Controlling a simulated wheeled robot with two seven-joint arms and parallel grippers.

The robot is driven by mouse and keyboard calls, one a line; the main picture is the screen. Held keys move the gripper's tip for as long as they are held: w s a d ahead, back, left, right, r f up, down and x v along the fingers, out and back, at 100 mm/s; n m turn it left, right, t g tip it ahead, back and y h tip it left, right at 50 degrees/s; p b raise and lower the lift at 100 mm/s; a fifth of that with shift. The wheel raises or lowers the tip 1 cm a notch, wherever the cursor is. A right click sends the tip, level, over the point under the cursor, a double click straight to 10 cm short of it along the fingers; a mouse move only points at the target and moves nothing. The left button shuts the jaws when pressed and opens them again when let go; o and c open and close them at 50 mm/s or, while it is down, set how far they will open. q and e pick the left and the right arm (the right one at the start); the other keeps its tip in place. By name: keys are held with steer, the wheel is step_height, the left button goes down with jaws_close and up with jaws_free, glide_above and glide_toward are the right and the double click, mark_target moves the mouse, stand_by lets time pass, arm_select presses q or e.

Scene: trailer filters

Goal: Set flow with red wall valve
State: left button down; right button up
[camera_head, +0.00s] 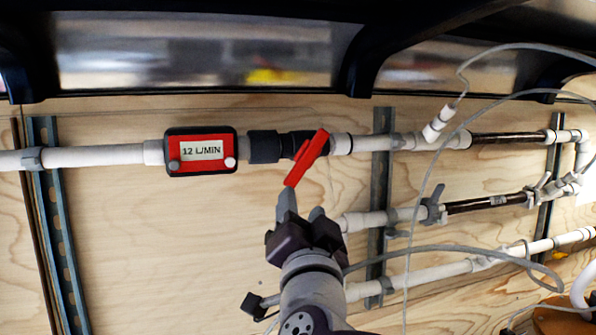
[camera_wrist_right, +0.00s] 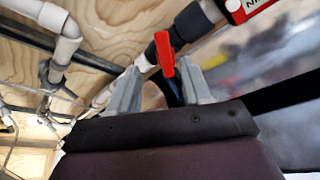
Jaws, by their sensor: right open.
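The red valve handle (camera_head: 307,158) sits on a black valve body (camera_head: 291,143) in the upper white pipe and slants from upper right to lower left. A red flow meter (camera_head: 201,151) to its left reads 12 L/MIN. My right gripper (camera_head: 302,208) is just below the handle's lower end, with its fingers pointing up. In the right wrist view, the red handle (camera_wrist_right: 165,54) shows between the two open fingertips (camera_wrist_right: 160,85), nearer the right one. I cannot tell whether a finger touches it. My left gripper is not in view.
White pipes (camera_head: 95,157) run along the plywood wall (camera_head: 130,240) on metal struts (camera_head: 58,235). Grey hoses (camera_head: 463,248) loop across the right side. A dark frame with windows (camera_head: 190,55) overhangs the top. Lower pipes (camera_head: 425,276) lie right of my right arm.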

mark_target(297, 178)
steer(key=p+x, duration=0.1)
steer(key=x, duration=0.2)
steer(key=p+x, duration=0.2)
steer(key=x, duration=0.1)
steer(key=p+x, duration=0.2)
steer(key=x, duration=0.1)
steer(key=shift+w+a+r, duration=0.1)
steer(key=shift+w+r, duration=0.15)
steer(key=shift+r, duration=0.15)
steer(key=shift+w+f+p, duration=0.1)
steer(key=shift+w+p, duration=0.2)
steer(key=shift+w, duration=0.15)
steer(key=shift+s+a, duration=0.15)
steer(key=shift+s, duration=0.15)
jaws_close()
steer(key=shift+f+b, duration=0.25)
steer(key=shift+b, duration=0.55)
steer(key=shift+d+r+n, duration=0.1)
steer(key=shift+d+n, duration=0.1)
steer(key=shift+n, duration=0.2)
steer(key=shift+r, duration=0.15)
steer(key=shift+c, duration=1)
jaws_free()
steer(key=shift+o, duration=1)
